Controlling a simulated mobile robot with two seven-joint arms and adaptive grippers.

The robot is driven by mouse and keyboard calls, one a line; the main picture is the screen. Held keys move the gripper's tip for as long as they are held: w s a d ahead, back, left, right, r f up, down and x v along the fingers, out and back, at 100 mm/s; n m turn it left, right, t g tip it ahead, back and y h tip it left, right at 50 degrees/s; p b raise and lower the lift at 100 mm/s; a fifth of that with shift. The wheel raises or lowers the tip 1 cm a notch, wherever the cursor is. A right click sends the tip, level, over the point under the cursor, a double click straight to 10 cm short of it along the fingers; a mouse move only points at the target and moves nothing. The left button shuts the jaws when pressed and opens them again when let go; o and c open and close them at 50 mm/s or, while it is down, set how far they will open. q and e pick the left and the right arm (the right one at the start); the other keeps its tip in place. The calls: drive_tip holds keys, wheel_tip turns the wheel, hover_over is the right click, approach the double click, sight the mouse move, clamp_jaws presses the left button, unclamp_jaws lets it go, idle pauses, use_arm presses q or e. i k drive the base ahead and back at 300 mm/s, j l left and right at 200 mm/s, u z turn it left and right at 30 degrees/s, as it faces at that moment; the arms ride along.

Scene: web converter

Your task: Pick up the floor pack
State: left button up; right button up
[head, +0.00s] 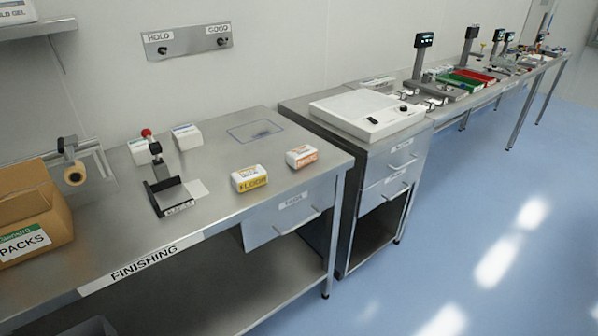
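The floor pack (249,179) is a small white pack with a yellow band lettered "FLOOR". It lies on the steel finishing table (215,229), left of a similar white pack with an orange band (301,157). The two packs stand apart, with bare steel between them. Nothing touches the floor pack. Neither of my grippers is in the head view.
A black-based device with a red knob (160,186) stands left of the packs, with white boxes (187,137) behind it. An open cardboard box (34,209) sits at the far left. A drawer (287,212) hangs under the table's front edge. Blue floor at right is clear.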

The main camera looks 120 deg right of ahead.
sight(245, 181)
drive_tip(key=z, duration=3.7)
